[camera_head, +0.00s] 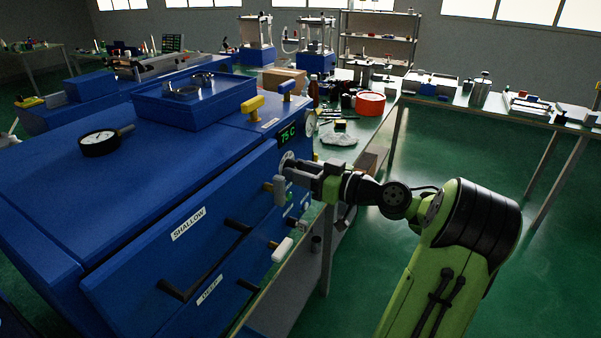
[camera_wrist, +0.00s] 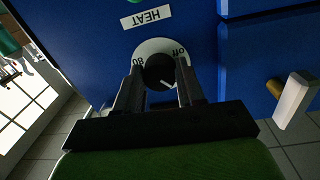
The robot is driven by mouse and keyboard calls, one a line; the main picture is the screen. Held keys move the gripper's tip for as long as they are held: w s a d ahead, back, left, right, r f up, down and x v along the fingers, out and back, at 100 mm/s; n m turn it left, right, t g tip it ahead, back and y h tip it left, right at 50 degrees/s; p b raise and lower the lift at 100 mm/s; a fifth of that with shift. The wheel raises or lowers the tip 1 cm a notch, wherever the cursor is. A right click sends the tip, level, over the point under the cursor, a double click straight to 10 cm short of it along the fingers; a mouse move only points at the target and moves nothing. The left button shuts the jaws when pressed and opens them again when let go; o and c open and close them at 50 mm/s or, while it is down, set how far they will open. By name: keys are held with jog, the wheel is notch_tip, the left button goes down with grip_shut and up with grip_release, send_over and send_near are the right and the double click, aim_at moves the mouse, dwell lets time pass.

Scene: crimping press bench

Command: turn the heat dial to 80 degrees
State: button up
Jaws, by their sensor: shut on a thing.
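A white pointer line shows on the knob, slanting toward the lower right of the picture. My gripper (camera_wrist: 158,75) is shut on the knob, one finger on each side. In the head view the gripper (camera_head: 288,169) is at the press front and hides most of the dial. The green display (camera_head: 288,135) above it reads 75 C.
A grey lever (camera_head: 279,190) and a white handle (camera_head: 282,250) stick out from the panel close below my gripper. Drawers labelled SHALLOW (camera_head: 188,224) and DEEP (camera_head: 209,289) have dark handles. Yellow and blue knobs stand on top. Open floor lies to the right.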

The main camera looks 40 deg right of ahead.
jog(key=shift+f, duration=0.2)
jog(key=o, duration=1)
jog(key=shift+r, duration=0.1)
jog(key=shift+o, duration=0.2)
jog(key=p+v, duration=0.4)
jog(key=v, duration=1.1)
jog(key=shift+s, duration=0.4)
jog(key=shift+d+r, duration=0.1)
